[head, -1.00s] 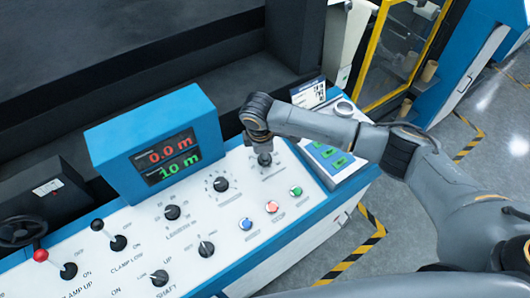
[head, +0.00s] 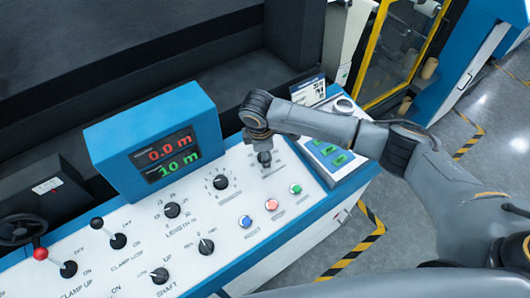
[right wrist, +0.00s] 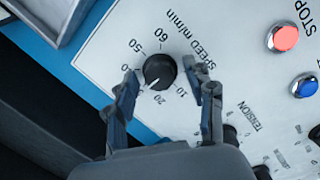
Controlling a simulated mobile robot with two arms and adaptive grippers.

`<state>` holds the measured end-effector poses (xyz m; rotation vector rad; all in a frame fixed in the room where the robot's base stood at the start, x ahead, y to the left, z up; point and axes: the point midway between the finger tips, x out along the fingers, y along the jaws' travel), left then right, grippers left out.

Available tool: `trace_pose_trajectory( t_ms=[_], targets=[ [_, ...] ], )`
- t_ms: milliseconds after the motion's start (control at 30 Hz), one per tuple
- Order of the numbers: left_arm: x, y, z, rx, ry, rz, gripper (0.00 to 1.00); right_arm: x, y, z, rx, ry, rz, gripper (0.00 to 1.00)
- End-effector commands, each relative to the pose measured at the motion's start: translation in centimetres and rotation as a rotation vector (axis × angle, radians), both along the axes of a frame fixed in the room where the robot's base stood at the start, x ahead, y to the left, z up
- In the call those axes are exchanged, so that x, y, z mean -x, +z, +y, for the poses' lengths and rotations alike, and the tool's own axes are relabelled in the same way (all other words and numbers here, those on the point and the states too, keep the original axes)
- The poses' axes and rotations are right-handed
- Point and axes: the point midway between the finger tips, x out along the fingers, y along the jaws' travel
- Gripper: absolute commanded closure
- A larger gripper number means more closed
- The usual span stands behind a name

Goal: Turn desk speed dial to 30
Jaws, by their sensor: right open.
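The desk speed dial (right wrist: 160,71) is a round black knob on the white panel, beside the printing SPEED m/min. In the right wrist view its white pointer is directed down-left, between the 20 mark and the part of the scale that a finger covers. My right gripper (right wrist: 160,78) is open, with one finger on each side of the dial. Both fingers look apart from the knob. In the head view my right gripper (head: 260,142) is over the dial at the panel's upper right. My left gripper is not in view.
A blue display box (head: 158,145) reading 0.0 m and 10 m stands left of the gripper. Blue, red and green buttons (head: 271,204) lie in front. The tension knob (head: 221,182) is to the left. A box with green buttons (head: 335,152) is to the right.

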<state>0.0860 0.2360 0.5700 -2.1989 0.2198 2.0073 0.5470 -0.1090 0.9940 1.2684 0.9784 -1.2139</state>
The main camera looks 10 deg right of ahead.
Motion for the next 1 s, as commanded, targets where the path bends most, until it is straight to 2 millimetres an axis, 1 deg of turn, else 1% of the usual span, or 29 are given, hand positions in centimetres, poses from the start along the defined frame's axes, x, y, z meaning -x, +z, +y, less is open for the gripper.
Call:
trace_pose_trajectory(
  t_ms=[167,400,500,600,767,1000],
  targets=[
    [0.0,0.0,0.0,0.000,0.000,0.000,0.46,0.2,2.5,0.3,-0.003,0.002,-0.003,0.46],
    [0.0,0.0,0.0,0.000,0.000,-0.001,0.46,0.9,7.6,0.9,-0.003,0.002,-0.003,0.46],
    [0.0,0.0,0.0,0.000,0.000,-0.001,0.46,1.3,9.3,1.1,-0.002,0.000,-0.001,0.46],
    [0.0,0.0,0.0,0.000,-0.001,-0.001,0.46,1.4,10.5,1.2,0.000,0.000,0.000,0.46],
    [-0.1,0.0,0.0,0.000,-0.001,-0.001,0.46,1.6,11.4,1.3,0.000,0.001,0.001,0.46],
    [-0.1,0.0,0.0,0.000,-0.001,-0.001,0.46,1.6,11.5,1.3,0.000,0.000,0.002,0.46]
  ],
)
